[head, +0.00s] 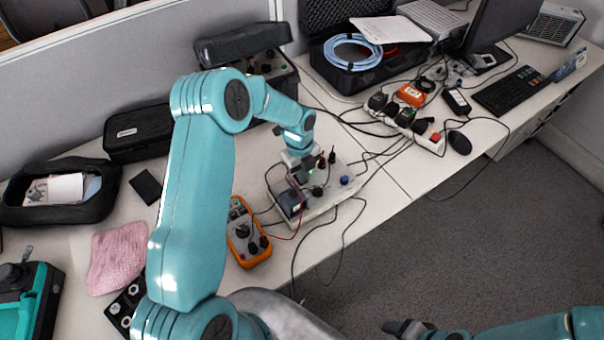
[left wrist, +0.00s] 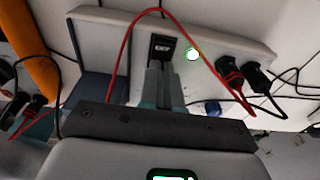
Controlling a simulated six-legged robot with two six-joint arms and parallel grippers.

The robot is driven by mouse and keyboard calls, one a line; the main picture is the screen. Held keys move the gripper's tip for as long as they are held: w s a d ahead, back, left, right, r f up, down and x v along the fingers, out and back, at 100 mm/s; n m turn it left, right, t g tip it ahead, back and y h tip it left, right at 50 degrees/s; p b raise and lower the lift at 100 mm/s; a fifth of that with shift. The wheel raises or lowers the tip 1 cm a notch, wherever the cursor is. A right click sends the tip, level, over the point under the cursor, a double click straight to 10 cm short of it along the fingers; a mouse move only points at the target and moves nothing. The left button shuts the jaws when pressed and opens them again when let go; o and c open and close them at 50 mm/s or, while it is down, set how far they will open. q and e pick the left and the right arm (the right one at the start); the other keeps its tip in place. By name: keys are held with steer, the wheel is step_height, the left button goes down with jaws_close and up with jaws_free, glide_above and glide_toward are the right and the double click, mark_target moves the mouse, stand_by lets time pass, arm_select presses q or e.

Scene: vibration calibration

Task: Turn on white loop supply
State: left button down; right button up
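The white loop supply (head: 325,201) is a pale box on the bench, with black plugs, a blue knob and cables on it. My left gripper (head: 300,170) is over this box. My right gripper (head: 408,328) is at the bottom edge, partly cut off.
An orange multimeter (head: 246,232) lies left of the supply, with red and black leads around it. A power strip with adapters (head: 425,136), an open black case (head: 345,80) and a keyboard (head: 509,90) are further back. A pink cloth (head: 117,258) lies at left.

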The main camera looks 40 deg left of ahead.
arm_select(q)
steer(key=shift+s+d+f, duration=0.15)
steer(key=shift+s+f, duration=0.2)
steer(key=shift+f, duration=0.15)
steer(key=shift+w+a+r, duration=0.15)
steer(key=shift+w+a, duration=0.1)
steer(key=shift+a, duration=0.4)
steer(key=shift+w+a+r, duration=0.1)
steer(key=shift+w+r, duration=0.05)
steer(key=shift+r, duration=0.15)
steer(key=r, duration=0.1)
steer(key=r+b, duration=0.1)
steer(key=shift+w+a+r, duration=0.35)
steer(key=shift+w+a, duration=0.05)
step_height(320, 180, up, 14)
steer(key=shift+a+f+b, duration=0.2)
steer(key=shift+f+b, duration=0.05)
steer(key=shift+b, duration=0.2)
